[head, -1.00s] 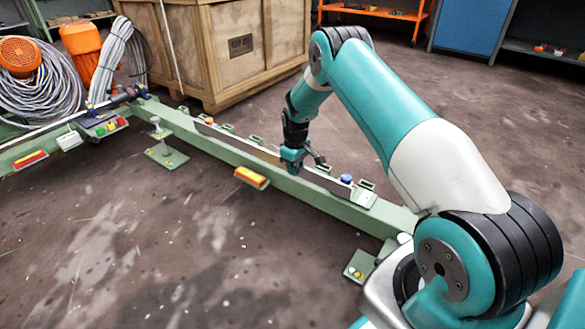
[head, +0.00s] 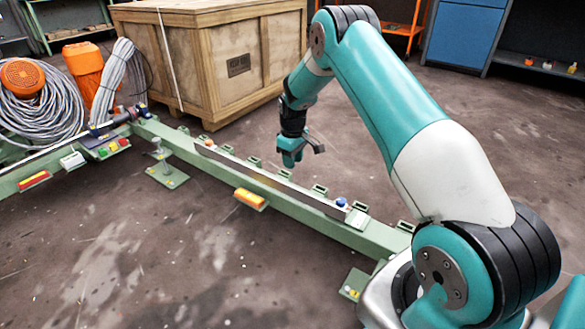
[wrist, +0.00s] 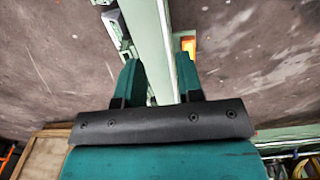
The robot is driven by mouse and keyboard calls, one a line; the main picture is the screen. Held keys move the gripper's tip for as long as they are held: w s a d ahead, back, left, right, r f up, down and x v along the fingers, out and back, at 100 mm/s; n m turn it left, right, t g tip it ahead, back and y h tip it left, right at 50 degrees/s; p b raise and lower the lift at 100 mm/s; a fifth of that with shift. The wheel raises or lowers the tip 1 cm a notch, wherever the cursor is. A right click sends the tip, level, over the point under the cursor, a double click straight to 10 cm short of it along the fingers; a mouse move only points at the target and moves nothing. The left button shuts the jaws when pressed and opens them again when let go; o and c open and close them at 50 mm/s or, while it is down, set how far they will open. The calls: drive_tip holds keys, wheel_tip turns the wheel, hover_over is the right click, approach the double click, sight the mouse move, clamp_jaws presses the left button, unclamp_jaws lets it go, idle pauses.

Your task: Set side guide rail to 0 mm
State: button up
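The side guide rail appears to be the long thin metal strip (head: 262,178) along the green beam (head: 378,238). A blue knob (head: 341,202) sits near its right end. I cannot read any millimetre setting. My gripper (head: 303,157) hangs in the air above the beam's middle, apart from the strip. In the wrist view its two green fingers (wrist: 158,72) are spread, with nothing held between them. The pale green beam (wrist: 148,28) runs away below, seen through and beyond the gap.
An orange-yellow block (head: 250,199) is on the beam's near side. Green brackets (head: 285,174) line its far edge. A wooden crate (head: 215,95) stands behind. Coiled grey cable (head: 42,115) and orange motors (head: 82,70) are at left. The floor in front is mostly clear.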

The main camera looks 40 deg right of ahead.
drive_tip(key=shift+r+p, duration=0.6)
drive_tip(key=shift+r, duration=1.55)
drive_tip(key=s+a+r+y+p, duration=0.1)
drive_tip(key=s+a+r, duration=0.2)
drive_tip(key=a+r, duration=0.35)
drive_tip(key=s+a+r+n+p, duration=0.1)
drive_tip(key=s+a+r, duration=0.35)
drive_tip(key=r, duration=0.25)
drive_tip(key=s+a+r+y+p, duration=0.1)
drive_tip(key=s+a+r+p, duration=0.1)
drive_tip(key=a+r, duration=0.5)
drive_tip(key=s+a+r+n+y+p, duration=0.1)
drive_tip(key=s+a+r, duration=0.3)
drive_tip(key=s, duration=0.5)
drive_tip(key=s+a+r+p, duration=0.1)
drive_tip(key=s+a+r, duration=0.2)
drive_tip(key=s, duration=0.6)
drive_tip(key=s+a+r+n+y+p, duration=0.1)
drive_tip(key=s+a+r, duration=0.3)
drive_tip(key=s, duration=0.5)
wheel_tip(320, 180, up, 38)
drive_tip(key=p, duration=3.8)
drive_tip(key=shift+w, duration=0.2)
drive_tip(key=shift+f, duration=0.1)
